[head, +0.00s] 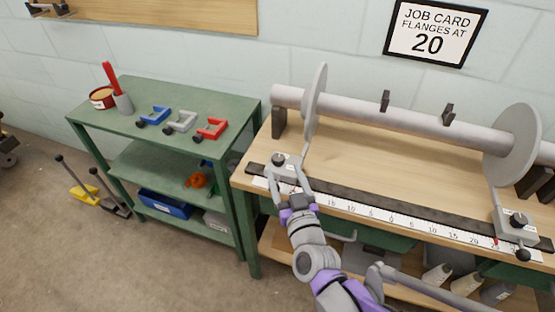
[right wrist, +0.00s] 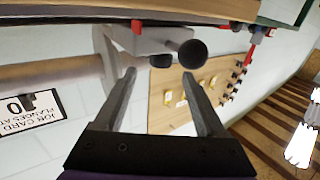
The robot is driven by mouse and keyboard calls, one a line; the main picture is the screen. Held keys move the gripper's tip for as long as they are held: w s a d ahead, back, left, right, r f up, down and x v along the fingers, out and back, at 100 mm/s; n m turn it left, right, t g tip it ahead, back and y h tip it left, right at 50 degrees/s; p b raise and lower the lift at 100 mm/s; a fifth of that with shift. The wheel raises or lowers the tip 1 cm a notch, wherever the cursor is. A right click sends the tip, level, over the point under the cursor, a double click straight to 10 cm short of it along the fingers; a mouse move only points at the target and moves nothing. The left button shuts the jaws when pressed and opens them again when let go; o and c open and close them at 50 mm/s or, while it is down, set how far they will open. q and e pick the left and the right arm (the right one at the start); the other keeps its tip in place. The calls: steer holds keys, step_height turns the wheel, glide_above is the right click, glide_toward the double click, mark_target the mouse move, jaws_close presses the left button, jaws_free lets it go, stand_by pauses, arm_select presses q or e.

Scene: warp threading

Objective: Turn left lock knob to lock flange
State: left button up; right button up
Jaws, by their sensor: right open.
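The left flange (head: 317,105) is a pale disc on the long roller, joined by a thin arm to a grey lock block at the left end of the ruler. The black left lock knob (head: 278,160) sits on that block. My right gripper (head: 286,174) is open, its fingers reaching to the block just in front of the knob. In the right wrist view, the open gripper (right wrist: 159,73) has a dark round knob (right wrist: 192,53) and the grey block (right wrist: 160,39) beyond its fingertips. Nothing is between the fingers. My left gripper is out of view.
The ruler (head: 390,215) runs along the bench front to the right flange (head: 512,145) and its lock block (head: 507,232). A green shelf unit (head: 245,125) with several clamps stands to the left. A job card (head: 435,32) reads 20.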

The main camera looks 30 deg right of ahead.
mark_target(280, 163)
steer(key=x, duration=0.6)
steer(key=shift+w+f+b, duration=0.1)
steer(key=shift+f+b, duration=0.05)
steer(key=shift+b, duration=0.25)
jaws_close()
